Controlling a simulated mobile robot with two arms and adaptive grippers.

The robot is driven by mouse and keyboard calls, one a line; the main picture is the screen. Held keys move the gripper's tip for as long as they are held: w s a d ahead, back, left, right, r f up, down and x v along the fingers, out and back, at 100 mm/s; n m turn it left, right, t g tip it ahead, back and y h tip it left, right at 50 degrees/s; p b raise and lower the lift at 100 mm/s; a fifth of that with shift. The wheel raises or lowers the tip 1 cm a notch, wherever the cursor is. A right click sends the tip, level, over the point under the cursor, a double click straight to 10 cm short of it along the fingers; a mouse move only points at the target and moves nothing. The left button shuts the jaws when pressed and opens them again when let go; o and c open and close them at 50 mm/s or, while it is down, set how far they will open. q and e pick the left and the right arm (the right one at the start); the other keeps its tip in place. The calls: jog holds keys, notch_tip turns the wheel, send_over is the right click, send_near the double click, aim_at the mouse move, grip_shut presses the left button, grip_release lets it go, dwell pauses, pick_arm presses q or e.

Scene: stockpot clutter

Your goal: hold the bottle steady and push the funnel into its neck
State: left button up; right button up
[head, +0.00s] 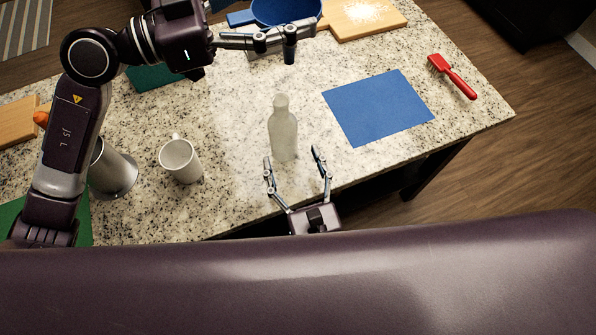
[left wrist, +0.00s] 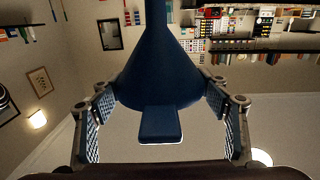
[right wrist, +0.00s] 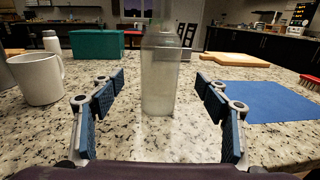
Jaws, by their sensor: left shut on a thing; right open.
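The clear, greyish bottle (head: 284,135) stands upright on the speckled counter. In the right wrist view the bottle (right wrist: 160,80) is centred between the spread fingers. My right gripper (head: 292,155) is open, low at the counter's near edge, its fingertips near the bottle with gaps at both sides. My left gripper (head: 290,38) is shut on the blue funnel (head: 287,12), holding it mouth up above the counter, beyond the bottle in the head view. The left wrist view shows the funnel's cone (left wrist: 160,75) between the fingers, with its tab toward the palm. The spout's tip is cut off there.
A white mug (head: 181,162) and a metal pot (head: 112,172) stand left of the bottle. A blue mat (head: 378,107) and a red brush (head: 455,78) lie to the right. A cutting board (head: 360,18) is at the back. The counter around the bottle is clear.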

aim_at(283, 132)
jog(key=x, duration=0.8)
jog(key=shift+w, duration=0.15)
jog(key=c, duration=1.3)
pick_arm(q)
notch_tip(283, 132, down, 6)
jog(key=a+n+t+y, duration=0.1)
jog(key=t, duration=0.1)
jog(key=shift+s+a+f+n+t, duration=0.2)
jog(key=shift+s+a+n+t, duration=0.1)
jog(key=shift+a+n, duration=0.1)
